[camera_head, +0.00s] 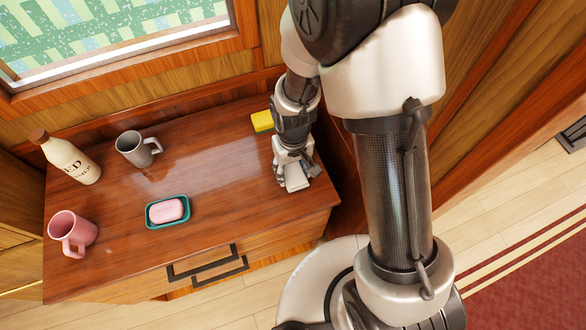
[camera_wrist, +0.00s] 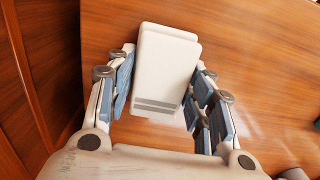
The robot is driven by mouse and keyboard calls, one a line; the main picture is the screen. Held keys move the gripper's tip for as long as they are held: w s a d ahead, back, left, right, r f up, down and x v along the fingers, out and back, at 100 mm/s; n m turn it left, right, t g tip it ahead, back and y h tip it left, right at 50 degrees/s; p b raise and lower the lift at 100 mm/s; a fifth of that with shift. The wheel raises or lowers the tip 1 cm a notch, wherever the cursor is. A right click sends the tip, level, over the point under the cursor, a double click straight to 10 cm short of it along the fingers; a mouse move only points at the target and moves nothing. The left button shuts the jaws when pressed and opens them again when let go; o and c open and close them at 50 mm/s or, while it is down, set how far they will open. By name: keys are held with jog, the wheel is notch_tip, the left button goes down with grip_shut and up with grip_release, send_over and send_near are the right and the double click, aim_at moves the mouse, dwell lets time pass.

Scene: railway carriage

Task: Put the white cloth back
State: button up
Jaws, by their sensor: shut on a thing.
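The white cloth (camera_wrist: 166,68) is a folded white block with grey stripes near one end. It lies between the fingers of my gripper (camera_wrist: 165,92) in the wrist view. My gripper (camera_head: 295,172) is shut on it at the right end of the wooden cabinet top (camera_head: 225,185). In the head view the white cloth (camera_head: 297,183) shows below the fingers, low over the wood. I cannot tell whether it touches the surface.
A yellow sponge (camera_head: 262,122) lies just behind my gripper. A pink soap (camera_head: 166,210) sits in a teal dish (camera_head: 183,217) near the front. A grey mug (camera_head: 133,150), a pink mug (camera_head: 70,230) and a cream bottle (camera_head: 73,160) stand on the left. The wood between dish and gripper is clear.

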jog(key=o, duration=1.2)
jog(key=shift+c, duration=0.2)
notch_tip(320, 180, up, 12)
jog(key=p, duration=0.4)
jog(key=shift+p, duration=0.35)
notch_tip(320, 180, up, 6)
jog(key=t, duration=0.1)
send_over(293, 170)
jog(key=d, duration=0.2)
jog(key=s+d+r+m+t, duration=0.1)
jog(key=s+d+r, duration=0.25)
jog(key=r, duration=0.35)
jog(key=s+d+r+m+t, duration=0.2)
jog(key=s+d+r, duration=0.3)
jog(key=s+r, duration=0.3)
jog(key=shift+s+d+r+t, duration=0.2)
jog(key=shift+s+t, duration=0.1)
jog(key=shift+s, duration=0.7)
